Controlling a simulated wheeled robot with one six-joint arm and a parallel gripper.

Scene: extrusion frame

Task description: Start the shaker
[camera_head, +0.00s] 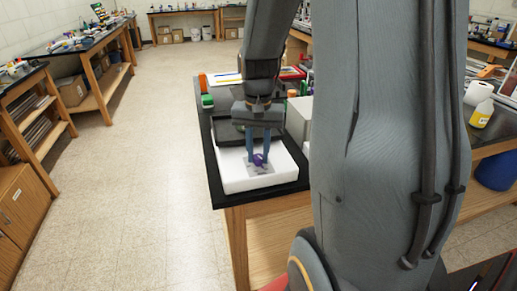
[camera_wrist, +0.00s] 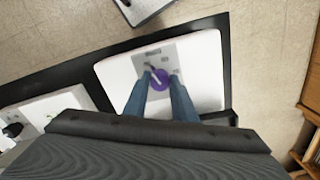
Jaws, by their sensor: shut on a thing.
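The shaker (camera_head: 237,176) is a low white box near the front edge of the black bench top; it also shows in the wrist view (camera_wrist: 205,65). A grey control panel (camera_head: 266,170) lies on its top, with a purple knob (camera_head: 258,160) on it. My gripper (camera_head: 259,155) points down over the panel, its two blue fingers shut on the knob. In the wrist view the fingertips (camera_wrist: 160,77) sit at either side of the purple knob (camera_wrist: 158,84). The fingers hide part of the knob and panel.
A green and orange item (camera_head: 205,92) is at the bench's far left. The floor (camera_head: 150,170) to the left is clear.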

